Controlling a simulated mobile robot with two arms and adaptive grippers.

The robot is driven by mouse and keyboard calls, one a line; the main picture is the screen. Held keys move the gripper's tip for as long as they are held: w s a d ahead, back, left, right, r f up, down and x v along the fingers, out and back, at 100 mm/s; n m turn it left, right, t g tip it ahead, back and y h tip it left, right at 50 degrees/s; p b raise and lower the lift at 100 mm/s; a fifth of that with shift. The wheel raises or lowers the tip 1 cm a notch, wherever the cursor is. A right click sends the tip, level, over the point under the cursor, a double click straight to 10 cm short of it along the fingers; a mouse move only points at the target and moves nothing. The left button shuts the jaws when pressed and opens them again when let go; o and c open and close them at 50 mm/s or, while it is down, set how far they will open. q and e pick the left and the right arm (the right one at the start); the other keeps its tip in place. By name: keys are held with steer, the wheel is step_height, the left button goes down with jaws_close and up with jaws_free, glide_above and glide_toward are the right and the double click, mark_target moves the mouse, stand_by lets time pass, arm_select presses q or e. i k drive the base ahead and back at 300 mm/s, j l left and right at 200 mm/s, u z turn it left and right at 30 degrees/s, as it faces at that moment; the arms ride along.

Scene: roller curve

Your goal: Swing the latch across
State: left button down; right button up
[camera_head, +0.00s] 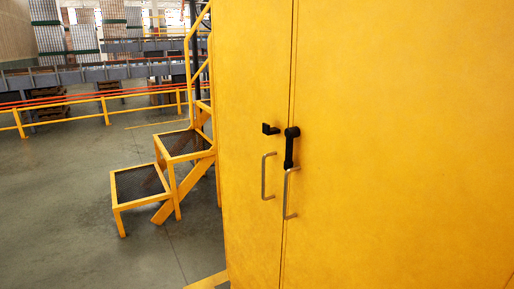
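A black latch (289,148) is mounted on the right door of a tall yellow cabinet (400,130), close to the seam between the two doors. Its arm hangs straight down from the pivot at its top. A small black catch (270,129) sits on the left door, just left of the pivot. The latch arm is apart from the catch. A grey handle (267,176) is on the left door and another grey handle (287,194) is on the right door, just below the latch. Neither of my grippers shows in the head view.
Yellow steps with dark mesh treads (140,183) stand left of the cabinet, with a yellow railing (198,45) rising behind. A low yellow barrier (104,108) and conveyors (110,72) lie farther back. The grey floor (75,215) at the left front is clear.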

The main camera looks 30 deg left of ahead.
mark_target(290, 133)
steer(key=u, duration=0.85)
